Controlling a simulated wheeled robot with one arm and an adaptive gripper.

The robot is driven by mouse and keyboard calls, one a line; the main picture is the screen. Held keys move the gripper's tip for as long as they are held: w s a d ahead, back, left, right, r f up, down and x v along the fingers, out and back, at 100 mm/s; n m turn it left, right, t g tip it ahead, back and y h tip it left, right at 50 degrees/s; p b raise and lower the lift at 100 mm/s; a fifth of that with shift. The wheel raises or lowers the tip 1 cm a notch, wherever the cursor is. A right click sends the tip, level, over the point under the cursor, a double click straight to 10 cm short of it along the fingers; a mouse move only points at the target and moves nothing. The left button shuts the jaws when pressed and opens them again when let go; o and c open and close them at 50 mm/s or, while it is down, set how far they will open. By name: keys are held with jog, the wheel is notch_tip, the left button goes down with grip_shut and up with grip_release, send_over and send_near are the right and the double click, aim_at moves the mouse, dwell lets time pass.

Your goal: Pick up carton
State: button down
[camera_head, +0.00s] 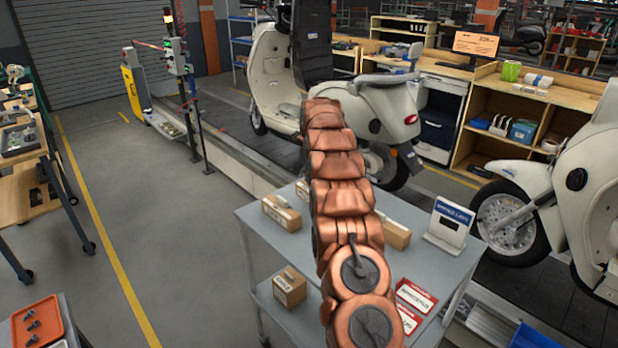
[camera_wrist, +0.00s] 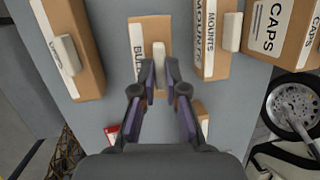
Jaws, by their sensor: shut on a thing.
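In the wrist view, my gripper (camera_wrist: 160,72) is shut on the white grip block of a brown carton (camera_wrist: 137,32) with a white label whose visible letters start "BU". One finger is on each side of the block. I cannot tell whether this carton rests on the grey surface or is raised. A carton labelled "CAPS" (camera_wrist: 88,45) is at the left, one labelled "MOUNTS" (camera_wrist: 222,12) is just right, and another "CAPS" carton (camera_wrist: 290,45) is at the far right. In the head view, my copper arm hides the gripper and the held carton.
A grey cart (camera_head: 262,243) carries cartons, including one at its left (camera_head: 282,213) and one right of my arm (camera_head: 397,236). A sign (camera_head: 449,224) stands at its right. Another carton (camera_head: 290,287) sits on its lower shelf. Scooters (camera_head: 275,65) stand behind.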

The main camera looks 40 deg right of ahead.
jog(key=s+d+r+b, duration=0.1)
jog(key=s+b, duration=0.4)
jog(key=s, duration=0.9)
jog(key=shift+d, duration=0.15)
